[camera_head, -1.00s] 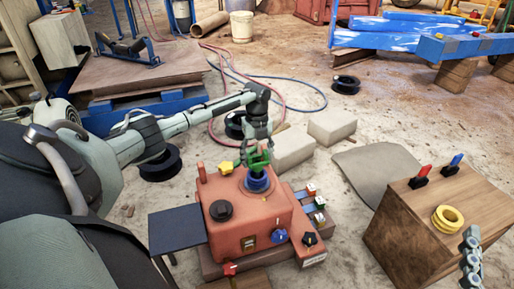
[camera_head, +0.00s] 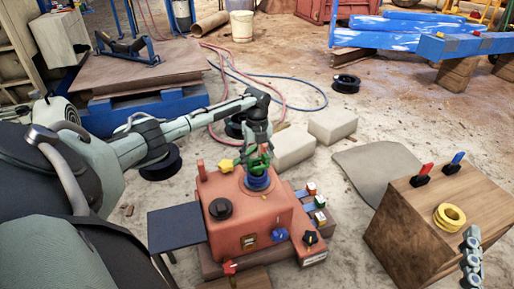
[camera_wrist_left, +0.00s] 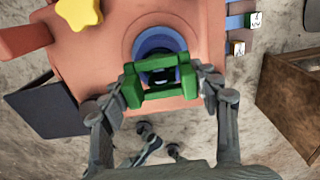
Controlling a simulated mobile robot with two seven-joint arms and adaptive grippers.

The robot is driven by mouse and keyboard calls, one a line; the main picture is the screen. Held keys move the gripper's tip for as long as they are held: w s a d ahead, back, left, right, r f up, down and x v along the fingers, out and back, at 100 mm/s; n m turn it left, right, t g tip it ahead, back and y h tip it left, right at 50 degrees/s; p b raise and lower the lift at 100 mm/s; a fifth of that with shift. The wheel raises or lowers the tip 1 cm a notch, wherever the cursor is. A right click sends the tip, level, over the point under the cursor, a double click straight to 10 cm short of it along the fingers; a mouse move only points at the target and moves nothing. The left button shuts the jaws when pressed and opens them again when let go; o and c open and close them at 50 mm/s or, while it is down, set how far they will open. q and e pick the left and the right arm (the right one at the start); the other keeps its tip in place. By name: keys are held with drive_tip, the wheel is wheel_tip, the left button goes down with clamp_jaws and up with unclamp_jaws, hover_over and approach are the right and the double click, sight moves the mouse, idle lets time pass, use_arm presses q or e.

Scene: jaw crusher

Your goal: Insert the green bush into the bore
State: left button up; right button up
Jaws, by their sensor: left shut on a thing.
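The green bush (camera_head: 259,161) is held between the fingers of my left gripper (camera_head: 257,156), above the red machine (camera_head: 262,212). The bore lies inside a blue ring (camera_head: 257,183) on the machine's top. In the left wrist view, my left gripper (camera_wrist_left: 160,90) is shut on the bush (camera_wrist_left: 160,94). The blue ring (camera_wrist_left: 142,42) shows just beyond it, with a dark opening partly hidden by the bush. I cannot tell whether the bush touches the ring. A grey jointed part at the lower right edge looks like my right gripper (camera_head: 471,255); its jaws are unclear.
A yellow star-shaped knob (camera_head: 226,165) and a black knob (camera_head: 220,208) stand near the ring. A dark panel (camera_head: 176,226) juts out left. A wooden block (camera_head: 405,240) carrying yellow rings (camera_head: 449,216) stands right. Pale blocks (camera_head: 293,147) lie behind the machine.

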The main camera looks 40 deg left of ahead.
use_arm(q)
drive_tip(key=shift+f+b, duration=0.75)
drive_tip(key=shift+f, duration=0.75)
drive_tip(key=o, duration=1.4)
drive_tip(key=shift+o, duration=0.2)
wheel_tip(320, 180, up, 12)
